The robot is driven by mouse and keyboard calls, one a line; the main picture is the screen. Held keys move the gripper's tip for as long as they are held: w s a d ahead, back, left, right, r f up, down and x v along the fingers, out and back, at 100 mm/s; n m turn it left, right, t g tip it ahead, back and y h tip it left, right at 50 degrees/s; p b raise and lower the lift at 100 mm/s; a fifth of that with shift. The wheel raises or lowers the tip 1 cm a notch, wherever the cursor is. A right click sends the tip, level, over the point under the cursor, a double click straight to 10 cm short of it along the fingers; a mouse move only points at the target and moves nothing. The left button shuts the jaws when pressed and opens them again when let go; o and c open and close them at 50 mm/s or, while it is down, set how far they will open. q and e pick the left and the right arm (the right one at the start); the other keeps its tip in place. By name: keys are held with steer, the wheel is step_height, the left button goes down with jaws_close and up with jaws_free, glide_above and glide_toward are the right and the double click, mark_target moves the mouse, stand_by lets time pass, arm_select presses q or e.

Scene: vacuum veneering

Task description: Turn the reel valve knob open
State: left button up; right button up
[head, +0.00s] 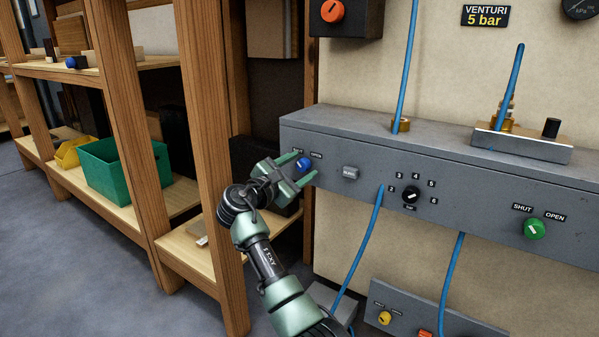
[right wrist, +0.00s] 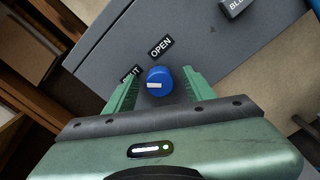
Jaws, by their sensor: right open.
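A blue knob (head: 304,164) sits at the left end of the grey panel's front face, between SHUT and OPEN labels. No label naming it the reel valve is readable. In the right wrist view the blue knob (right wrist: 159,80) has a white mark on its left side, towards the SHUT label (right wrist: 130,74); the OPEN label (right wrist: 161,47) is above it. My right gripper (head: 300,169) is open, its green fingers on either side of the knob, with gaps visible between fingers and knob in the wrist view. My left gripper is not in view.
The grey panel (head: 455,175) also carries a grey button (head: 350,172), a black selector (head: 410,195) and a green SHUT/OPEN knob (head: 535,228). Blue hoses (head: 362,250) hang in front of the wall. A wooden shelf (head: 215,150) with a green bin (head: 125,170) stands close to the left.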

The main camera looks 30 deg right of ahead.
steer(key=shift+d, duration=0.1)
jaws_close()
